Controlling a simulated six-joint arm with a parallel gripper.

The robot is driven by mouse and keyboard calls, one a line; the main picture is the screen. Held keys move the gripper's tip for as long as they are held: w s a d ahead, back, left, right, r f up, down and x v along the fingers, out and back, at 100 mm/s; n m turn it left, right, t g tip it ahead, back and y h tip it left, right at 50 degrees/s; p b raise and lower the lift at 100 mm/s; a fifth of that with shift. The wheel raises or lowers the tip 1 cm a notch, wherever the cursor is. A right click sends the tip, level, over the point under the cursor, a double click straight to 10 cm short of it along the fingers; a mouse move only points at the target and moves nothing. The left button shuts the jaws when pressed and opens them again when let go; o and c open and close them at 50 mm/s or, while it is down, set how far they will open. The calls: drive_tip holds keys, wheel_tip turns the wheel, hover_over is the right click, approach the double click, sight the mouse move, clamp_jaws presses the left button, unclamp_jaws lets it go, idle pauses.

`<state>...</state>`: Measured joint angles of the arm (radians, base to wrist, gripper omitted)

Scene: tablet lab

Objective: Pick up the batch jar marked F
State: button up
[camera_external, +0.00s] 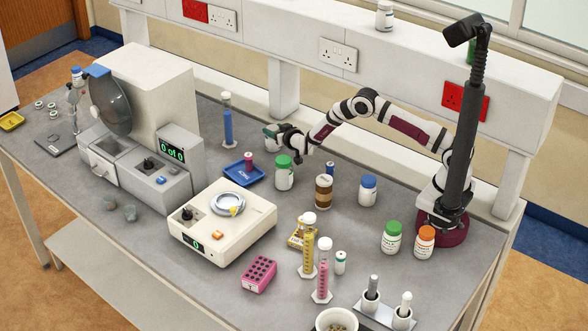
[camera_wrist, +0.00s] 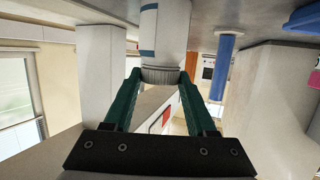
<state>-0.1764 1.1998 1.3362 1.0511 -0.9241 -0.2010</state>
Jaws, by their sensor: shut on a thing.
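My gripper (camera_external: 272,132) is near the back of the bench, behind the green-capped jar (camera_external: 283,173). In the wrist view its two green fingers (camera_wrist: 163,78) are shut on a white jar (camera_wrist: 172,28) with a blue-edged label and a pale ribbed cap. The fingers are at the cap end, and the far end of the jar runs out of frame. In the external view the held jar (camera_external: 271,144) is small and partly covered by the gripper. No letter F is legible, and I cannot tell whether the jar touches the bench.
A blue tray (camera_external: 235,180) and a blue cylinder (camera_external: 227,125) stand left of my gripper. A balance (camera_external: 222,240), a brown-banded jar (camera_external: 323,191) and a blue-capped jar (camera_external: 368,191) stand in front and right. The raised shelf (camera_external: 400,62) runs behind.

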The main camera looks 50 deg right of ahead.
clamp_jaws()
drive_tip(key=shift+r, duration=0.1)
